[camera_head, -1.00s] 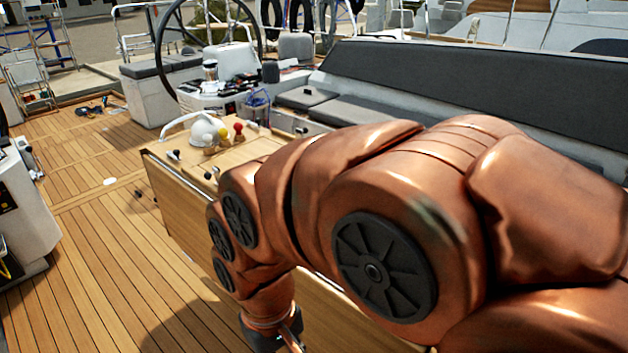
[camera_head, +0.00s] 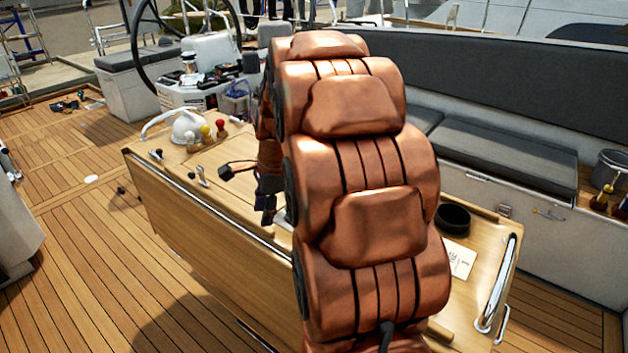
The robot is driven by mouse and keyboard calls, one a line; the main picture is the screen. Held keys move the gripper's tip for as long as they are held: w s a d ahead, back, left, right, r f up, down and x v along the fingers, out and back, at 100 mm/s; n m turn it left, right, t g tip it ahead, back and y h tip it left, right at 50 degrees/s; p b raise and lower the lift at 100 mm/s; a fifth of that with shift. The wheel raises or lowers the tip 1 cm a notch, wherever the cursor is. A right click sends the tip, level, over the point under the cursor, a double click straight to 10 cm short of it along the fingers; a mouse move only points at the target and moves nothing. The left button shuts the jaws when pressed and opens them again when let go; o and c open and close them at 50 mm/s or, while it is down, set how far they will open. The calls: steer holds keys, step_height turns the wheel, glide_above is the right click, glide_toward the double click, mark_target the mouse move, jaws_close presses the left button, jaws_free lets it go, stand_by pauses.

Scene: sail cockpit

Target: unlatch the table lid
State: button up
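The wooden cockpit table (camera_head: 200,215) stands in the middle, its front leaf hanging down. On its top, near the front edge, are two small metal fittings that look like latches, a left one (camera_head: 156,156) and a right one (camera_head: 203,178). I cannot tell whether either is fastened. My copper arm rises in front of the table and hides much of its top. My gripper (camera_head: 268,205) shows only as dark parts at the left side of the arm, over the tabletop and to the right of the right fitting. Its fingers are mostly hidden.
A grey-cushioned bench (camera_head: 510,150) runs along the right. The left deck (camera_head: 70,210) is mostly clear.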

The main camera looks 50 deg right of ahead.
steer(key=w+d+m+t+h+p, duration=0.1)
steer(key=w+d+m+t+p, duration=0.15)
steer(key=d+m, duration=1.55)
steer(key=shift+w+d+f+n+p, duration=0.3)
steer(key=shift+w+d+f+n, duration=0.4)
steer(key=shift+f, duration=0.6)
steer(key=shift+w+d+f+n+p, duration=0.35)
steer(key=shift+d+f+n, duration=0.6)
steer(key=shift+f, duration=0.4)
steer(key=shift+w+d+f+n+p, duration=0.3)
steer(key=shift+w+d+f+n, duration=0.3)
steer(key=shift+f+n, duration=0.55)
steer(key=shift+d+f, duration=0.1)
jaws_close()
